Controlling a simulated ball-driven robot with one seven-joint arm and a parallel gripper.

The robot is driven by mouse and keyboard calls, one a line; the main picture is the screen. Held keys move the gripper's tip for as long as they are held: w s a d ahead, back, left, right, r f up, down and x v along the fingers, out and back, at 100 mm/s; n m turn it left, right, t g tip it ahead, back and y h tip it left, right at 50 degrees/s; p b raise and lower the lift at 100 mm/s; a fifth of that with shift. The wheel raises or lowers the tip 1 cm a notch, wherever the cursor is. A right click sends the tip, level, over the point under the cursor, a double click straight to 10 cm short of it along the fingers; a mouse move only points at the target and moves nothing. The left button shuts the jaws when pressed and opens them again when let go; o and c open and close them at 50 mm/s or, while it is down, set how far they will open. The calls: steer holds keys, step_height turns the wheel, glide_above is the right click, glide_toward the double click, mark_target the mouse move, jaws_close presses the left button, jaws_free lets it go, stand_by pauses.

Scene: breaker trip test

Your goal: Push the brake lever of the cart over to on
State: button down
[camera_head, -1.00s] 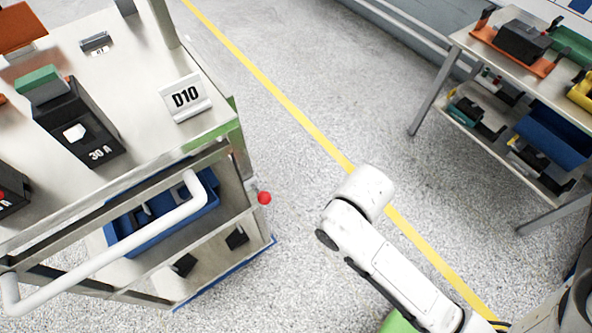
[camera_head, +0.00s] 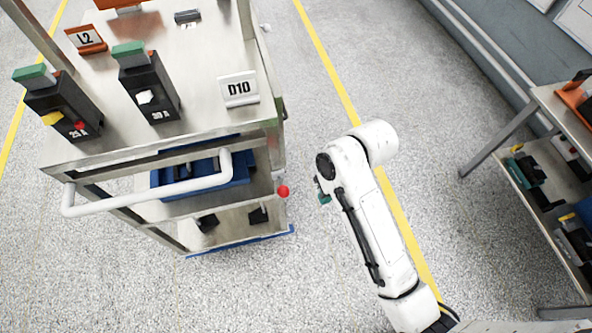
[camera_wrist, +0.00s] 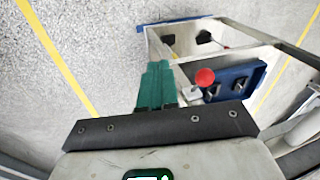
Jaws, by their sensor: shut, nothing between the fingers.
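The cart (camera_head: 262,140) stands left of centre in the head view, with a white push handle on its near side. The brake lever's red ball knob (camera_head: 283,191) sticks out at its right side, low near the lower shelf. In the wrist view the knob (camera_wrist: 205,77) is just right of my green fingers, and its small white mount shows below it. My gripper (camera_head: 324,199) is right of the knob, with a gap between them in the head view. Its fingers (camera_wrist: 157,66) are shut together and empty. I cannot tell whether they touch the lever.
A blue bin (camera_head: 240,172) is on the shelf beneath. A workbench with parts (camera_head: 545,180) stands at the right.

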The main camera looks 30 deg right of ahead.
steer(key=w+d+r+m+p, duration=0.1)
steer(key=w+d+r+p, duration=0.25)
steer(key=w+r, duration=0.5)
steer(key=b, duration=0.2)
glide_toward(281, 185)
steer(key=d+f, duration=0.3)
steer(key=d, duration=0.1)
steer(key=shift+y, duration=0.3)
steer(key=shift+s+a+f+p, duration=0.25)
steer(key=shift+a+f, duration=0.25)
steer(key=shift+a, duration=0.4)
steer(key=shift+s+a+f+p, duration=0.1)
steer(key=shift+a+f+p, duration=0.3)
steer(key=shift+a, duration=0.45)
steer(key=shift+s+f, duration=0.1)
